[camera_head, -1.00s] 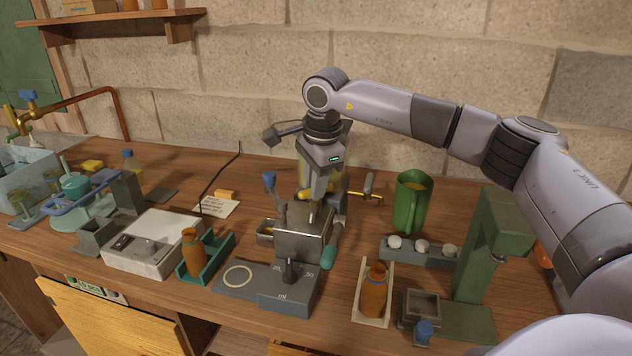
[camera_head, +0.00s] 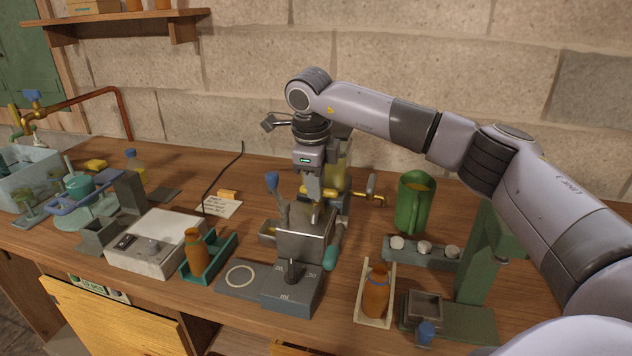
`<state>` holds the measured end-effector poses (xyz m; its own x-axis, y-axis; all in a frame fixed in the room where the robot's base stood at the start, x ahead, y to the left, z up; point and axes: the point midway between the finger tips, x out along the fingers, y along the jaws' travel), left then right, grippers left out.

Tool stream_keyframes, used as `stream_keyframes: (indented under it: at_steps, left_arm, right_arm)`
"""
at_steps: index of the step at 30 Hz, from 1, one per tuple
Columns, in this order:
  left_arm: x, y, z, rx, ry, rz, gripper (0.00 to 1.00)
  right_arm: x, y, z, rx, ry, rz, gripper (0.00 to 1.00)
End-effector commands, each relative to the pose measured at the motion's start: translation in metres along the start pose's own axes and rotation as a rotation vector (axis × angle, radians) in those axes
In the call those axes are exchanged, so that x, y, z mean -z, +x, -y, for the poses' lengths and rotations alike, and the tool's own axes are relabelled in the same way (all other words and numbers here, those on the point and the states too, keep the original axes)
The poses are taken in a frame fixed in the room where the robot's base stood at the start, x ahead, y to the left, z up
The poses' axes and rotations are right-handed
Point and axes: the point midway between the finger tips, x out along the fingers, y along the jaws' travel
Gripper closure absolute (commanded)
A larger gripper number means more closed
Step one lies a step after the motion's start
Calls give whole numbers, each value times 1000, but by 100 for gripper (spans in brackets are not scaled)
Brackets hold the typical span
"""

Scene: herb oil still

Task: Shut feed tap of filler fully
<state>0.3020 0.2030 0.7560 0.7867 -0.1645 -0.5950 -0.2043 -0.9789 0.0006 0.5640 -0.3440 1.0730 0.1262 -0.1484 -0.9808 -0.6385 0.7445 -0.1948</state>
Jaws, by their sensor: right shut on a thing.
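The filler (camera_head: 305,248) is a grey metal block on a dark base marked "ml", standing mid-bench. A lever with a blue knob (camera_head: 272,180) rises at its left, and a teal-ended handle (camera_head: 332,256) hangs at its right. My right gripper (camera_head: 315,203) points down onto the filler's top from above and is shut on the feed tap there. The tap is mostly hidden by the fingers, so its exact angle cannot be told. A yellowish vessel (camera_head: 346,162) stands behind the gripper, partly hidden. My left gripper is not in view.
A brass tap (camera_head: 371,195) juts out right of the vessel. A green jug (camera_head: 413,203) stands further right. A brown bottle (camera_head: 376,290) stands in front right, another (camera_head: 195,252) in a teal holder at left. A white box (camera_head: 158,240) and a green stand (camera_head: 478,260) flank these.

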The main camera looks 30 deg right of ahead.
Motion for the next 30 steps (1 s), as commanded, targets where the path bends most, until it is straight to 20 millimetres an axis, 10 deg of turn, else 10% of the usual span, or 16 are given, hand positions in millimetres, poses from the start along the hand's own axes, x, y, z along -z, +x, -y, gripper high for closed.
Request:
stream_keyframes:
  at_steps: [19,21,30]
  left_arm:
    - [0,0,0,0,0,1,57]
    - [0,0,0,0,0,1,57]
    - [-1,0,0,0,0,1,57]
  right_arm:
    - [0,-2,2,3,52,-6,100]
    - [0,-1,2,3,51,-6,57]
    - [0,-1,1,1,47,-7,56]
